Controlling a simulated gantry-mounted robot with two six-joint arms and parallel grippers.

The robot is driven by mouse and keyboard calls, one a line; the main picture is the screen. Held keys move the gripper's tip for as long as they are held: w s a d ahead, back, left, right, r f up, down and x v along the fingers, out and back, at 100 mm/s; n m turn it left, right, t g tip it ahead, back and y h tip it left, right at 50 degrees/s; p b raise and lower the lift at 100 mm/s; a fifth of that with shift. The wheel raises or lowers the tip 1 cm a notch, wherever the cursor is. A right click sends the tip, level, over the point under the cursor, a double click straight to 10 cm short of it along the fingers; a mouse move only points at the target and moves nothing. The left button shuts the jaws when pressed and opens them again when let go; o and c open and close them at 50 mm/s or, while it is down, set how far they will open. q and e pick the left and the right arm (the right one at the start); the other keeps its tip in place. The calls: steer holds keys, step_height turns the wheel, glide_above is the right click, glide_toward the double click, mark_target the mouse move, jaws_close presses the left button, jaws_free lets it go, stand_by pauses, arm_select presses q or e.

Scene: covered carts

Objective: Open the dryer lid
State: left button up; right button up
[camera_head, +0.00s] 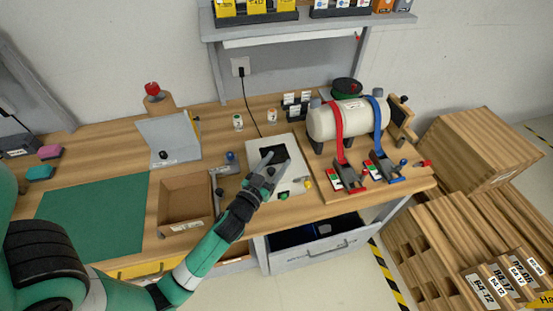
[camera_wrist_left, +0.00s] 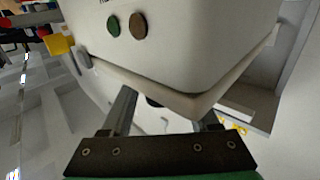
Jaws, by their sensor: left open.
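The dryer appears to be the white box (camera_head: 288,184) at the middle of the bench, with a dark patch on its top partly behind my left gripper. In the left wrist view a white cover-like body (camera_wrist_left: 190,45), with a green and a brown round button, fills the top; a rim runs along its lower edge. I cannot tell whether this is the lid or how far it is raised. My left gripper (camera_head: 267,165) is over the white box. In the wrist view its open fingers (camera_wrist_left: 167,118) are spread below the rim, with no object clearly held. My right gripper is out of view.
A white tank (camera_head: 336,120) with red and blue straps stands right of the box. A wooden tray (camera_head: 185,203) and a grey hinged case (camera_head: 170,138) are to the left. A drawer (camera_head: 318,255) stands open below. The green mat (camera_head: 90,215) is clear.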

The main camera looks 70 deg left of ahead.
arm_select(q)
steer(key=shift+w+a, duration=0.1)
steer(key=shift+w, duration=0.05)
jaws_close()
stand_by(1.4)
